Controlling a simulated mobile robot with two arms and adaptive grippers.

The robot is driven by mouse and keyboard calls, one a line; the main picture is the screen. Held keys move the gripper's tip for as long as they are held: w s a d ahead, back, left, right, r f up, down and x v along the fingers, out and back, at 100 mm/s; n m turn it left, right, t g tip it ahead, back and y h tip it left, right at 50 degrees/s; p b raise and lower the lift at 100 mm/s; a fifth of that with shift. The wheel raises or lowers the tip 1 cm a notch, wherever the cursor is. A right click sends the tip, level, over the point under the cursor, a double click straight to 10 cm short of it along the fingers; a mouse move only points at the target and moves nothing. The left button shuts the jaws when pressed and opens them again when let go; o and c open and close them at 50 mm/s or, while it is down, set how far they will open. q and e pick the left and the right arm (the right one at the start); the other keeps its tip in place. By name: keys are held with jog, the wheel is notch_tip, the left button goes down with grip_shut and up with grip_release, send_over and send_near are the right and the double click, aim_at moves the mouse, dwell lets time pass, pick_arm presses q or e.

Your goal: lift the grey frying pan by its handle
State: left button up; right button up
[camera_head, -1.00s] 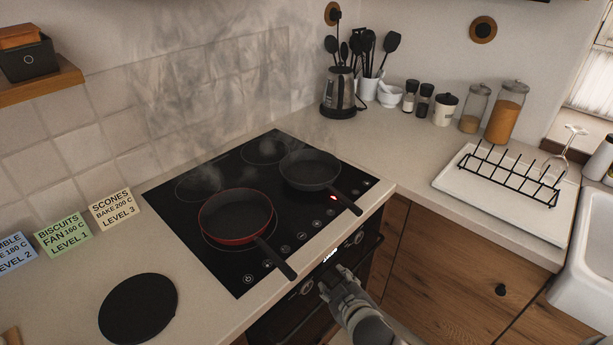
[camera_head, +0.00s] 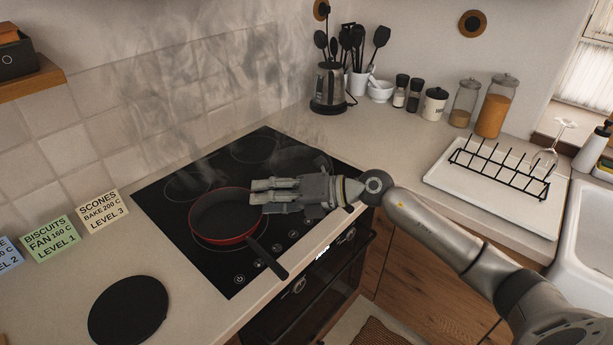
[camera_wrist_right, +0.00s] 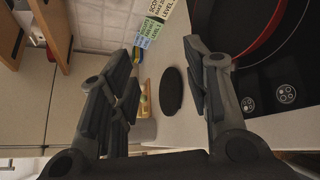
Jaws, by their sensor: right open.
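The grey frying pan (camera_head: 303,160) sits on the right burner of the black hob in the head view. My right arm and gripper cover its near part and most of its handle; only the handle's end (camera_head: 349,208) shows below my wrist. My right gripper (camera_head: 256,197) is open and empty, its fingers pointing left above the hob, in front of the grey pan and beside the red pan. In the right wrist view its two fingers (camera_wrist_right: 163,75) are spread apart with nothing between them. The grey pan is not seen in that view. My left gripper is not in view.
A red-rimmed pan (camera_head: 225,216) stands on the front-left burner; its side also shows in the wrist view (camera_wrist_right: 262,40). A black round mat (camera_head: 129,311) lies on the left counter. A dish rack (camera_head: 497,172) and a kettle (camera_head: 328,88) stand behind and right.

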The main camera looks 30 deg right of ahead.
jog(key=d+f+n+g+h, duration=0.15)
jog(key=d+h, duration=0.35)
jog(key=d, duration=0.6)
jog(key=d+f+g+h, duration=0.25)
jog(key=d+h, duration=0.25)
jog(key=d, duration=0.6)
jog(key=p+x, duration=0.1)
jog(key=x, duration=0.2)
jog(key=shift+w+f, duration=0.1)
jog(key=shift+f, duration=0.25)
jog(key=shift+w+a+f+p, duration=0.2)
jog(key=shift+f+p, duration=0.25)
jog(key=shift+p, duration=0.3)
jog(key=p+x, duration=0.1)
jog(key=x, duration=0.2)
jog(key=shift+w+f+p, duration=0.1)
jog(key=shift+f+p, duration=0.15)
jog(key=shift+p, duration=0.05)
jog(key=shift+w+a+f, duration=0.1)
jog(key=shift+w+f, duration=0.1)
jog(key=shift+f, duration=0.25)
grip_shut()
jog(key=shift+r, duration=0.15)
